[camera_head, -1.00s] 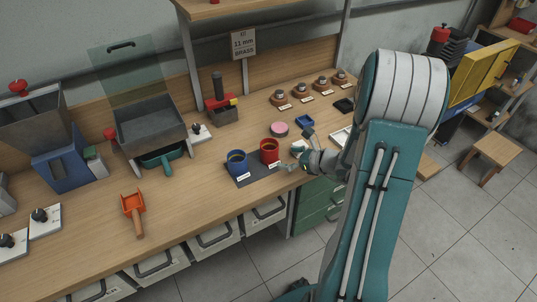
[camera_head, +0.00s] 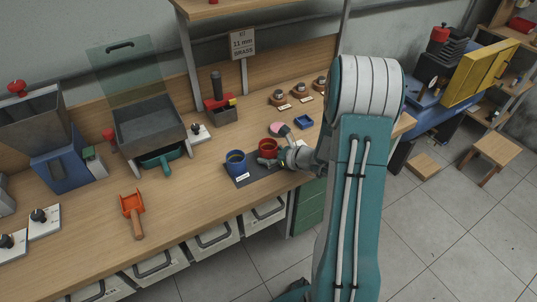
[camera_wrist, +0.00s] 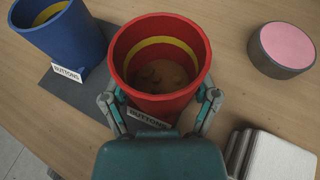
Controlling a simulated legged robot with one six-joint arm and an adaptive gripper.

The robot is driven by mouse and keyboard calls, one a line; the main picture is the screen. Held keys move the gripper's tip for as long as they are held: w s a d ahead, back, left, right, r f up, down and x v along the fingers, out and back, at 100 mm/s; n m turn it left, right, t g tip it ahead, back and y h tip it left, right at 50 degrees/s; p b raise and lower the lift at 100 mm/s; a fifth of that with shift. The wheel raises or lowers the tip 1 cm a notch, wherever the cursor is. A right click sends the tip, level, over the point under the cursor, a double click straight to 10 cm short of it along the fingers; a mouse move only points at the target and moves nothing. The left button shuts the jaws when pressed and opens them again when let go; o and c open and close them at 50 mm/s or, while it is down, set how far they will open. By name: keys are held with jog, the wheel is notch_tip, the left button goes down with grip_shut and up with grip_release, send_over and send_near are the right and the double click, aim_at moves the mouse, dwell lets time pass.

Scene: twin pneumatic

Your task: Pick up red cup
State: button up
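The red cup (camera_head: 268,146) stands upright on a dark mat (camera_head: 245,179) on the workbench. In the wrist view the red cup (camera_wrist: 160,60) has a yellow band inside, brownish contents at the bottom and a "BUTTONS" label low on its near side. My gripper (camera_head: 273,153) is at the cup. In the wrist view my gripper's fingers (camera_wrist: 160,100) are spread, one on each side of the cup's near part. I cannot tell whether they touch it. The blue cup (camera_head: 236,162) stands just left of the red one; it also shows in the wrist view (camera_wrist: 62,35).
A round pink-topped tin (camera_wrist: 282,48) stands right of the red cup. A stack of pale square pads (camera_wrist: 270,152) lies at the lower right of the wrist view.

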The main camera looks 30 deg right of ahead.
jog(key=shift+d, duration=0.1)
jog(key=shift+c, duration=0.6)
